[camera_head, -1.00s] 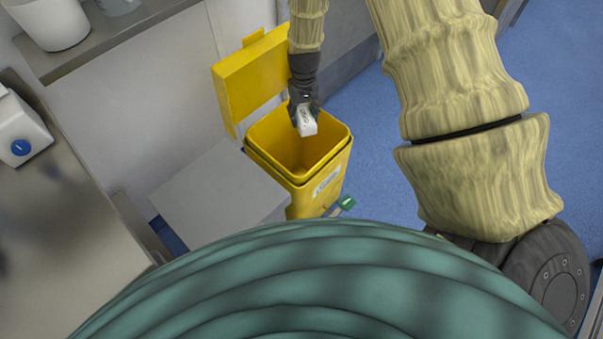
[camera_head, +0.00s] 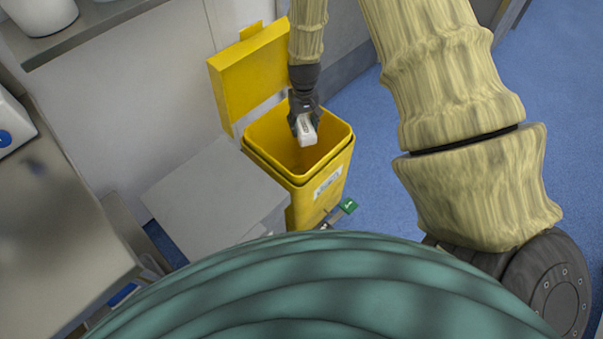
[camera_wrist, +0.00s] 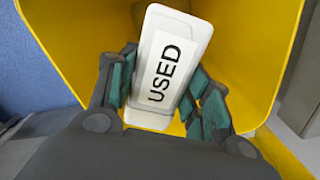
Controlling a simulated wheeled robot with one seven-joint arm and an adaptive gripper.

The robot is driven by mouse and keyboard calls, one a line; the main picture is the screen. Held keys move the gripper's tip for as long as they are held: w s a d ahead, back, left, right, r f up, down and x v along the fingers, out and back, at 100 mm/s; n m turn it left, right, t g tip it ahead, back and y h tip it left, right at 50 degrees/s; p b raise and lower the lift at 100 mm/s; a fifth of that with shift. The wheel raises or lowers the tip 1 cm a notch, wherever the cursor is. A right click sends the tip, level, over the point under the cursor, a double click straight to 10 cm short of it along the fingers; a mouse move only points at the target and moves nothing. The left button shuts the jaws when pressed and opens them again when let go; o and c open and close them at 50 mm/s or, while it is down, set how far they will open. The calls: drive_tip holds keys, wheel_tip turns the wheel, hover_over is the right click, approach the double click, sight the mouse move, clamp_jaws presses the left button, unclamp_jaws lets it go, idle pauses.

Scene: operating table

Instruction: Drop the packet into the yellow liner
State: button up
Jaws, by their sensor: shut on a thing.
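The packet is white with a label reading "USED"; it shows in the wrist view (camera_wrist: 168,68) and, small, in the head view (camera_head: 307,133). My gripper (camera_head: 305,119) is shut on it, with a teal-padded finger on either side in the wrist view (camera_wrist: 163,88). The yellow liner (camera_head: 330,160) is in an open yellow bin, and its yellow walls surround the packet in the wrist view (camera_wrist: 245,45). The packet appears over the bin's opening. I cannot tell how deep it is. The bin's floor is mostly hidden.
The bin's yellow lid (camera_head: 248,75) stands open behind it, on the left. A grey box-like surface (camera_head: 215,195) is beside the bin at left. A steel counter (camera_head: 50,220) lies further left. A green tag (camera_head: 348,206) is near the bin's front.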

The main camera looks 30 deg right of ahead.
drive_tip(key=o, duration=1.1)
drive_tip(key=shift+r, duration=0.1)
wheel_tip(320, 180, up, 12)
drive_tip(key=shift+f, duration=0.1)
idle(0.3)
